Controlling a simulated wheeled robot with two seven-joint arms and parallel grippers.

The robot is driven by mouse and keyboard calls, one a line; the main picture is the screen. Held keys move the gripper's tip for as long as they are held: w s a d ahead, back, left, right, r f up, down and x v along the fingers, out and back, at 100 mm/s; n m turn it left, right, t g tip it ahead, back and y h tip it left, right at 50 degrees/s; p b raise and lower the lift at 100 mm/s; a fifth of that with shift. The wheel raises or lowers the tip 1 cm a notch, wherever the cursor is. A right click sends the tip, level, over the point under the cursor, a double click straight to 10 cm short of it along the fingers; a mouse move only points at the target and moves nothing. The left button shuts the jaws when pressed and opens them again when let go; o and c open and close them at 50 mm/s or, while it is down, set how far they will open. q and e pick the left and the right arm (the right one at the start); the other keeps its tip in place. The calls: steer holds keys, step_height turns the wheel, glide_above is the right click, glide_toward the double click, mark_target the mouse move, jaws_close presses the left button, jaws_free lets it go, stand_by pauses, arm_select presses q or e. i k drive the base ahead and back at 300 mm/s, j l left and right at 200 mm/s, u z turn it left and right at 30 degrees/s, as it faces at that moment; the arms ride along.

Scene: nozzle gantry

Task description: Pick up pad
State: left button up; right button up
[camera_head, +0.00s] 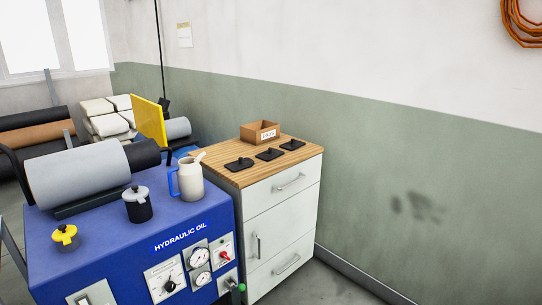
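Three dark, flat pads, each with a small raised knob or grip, lie in a row on the wooden top of a white drawer cabinet in the head view. The left pad (239,164) is nearest the blue machine, the middle pad (269,154) lies beside it, and the right pad (292,144) is towards the cabinet's right edge. They lie apart from one another. An open cardboard box (260,133) with a small label stands behind them. Its inside is mostly hidden. Neither of my grippers is in the picture.
The white drawer cabinet (282,222) stands against the green and white wall. A blue hydraulic oil machine (120,235) adjoins it on the left, carrying a white jug (190,180), a dark capped pot (138,208) and a grey roll (80,174). Floor right of the cabinet is free.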

mark_target(270, 154)
steer(key=i+l+z, duration=0.1)
steer(key=i+z, duration=0.2)
steer(key=i, duration=1.3)
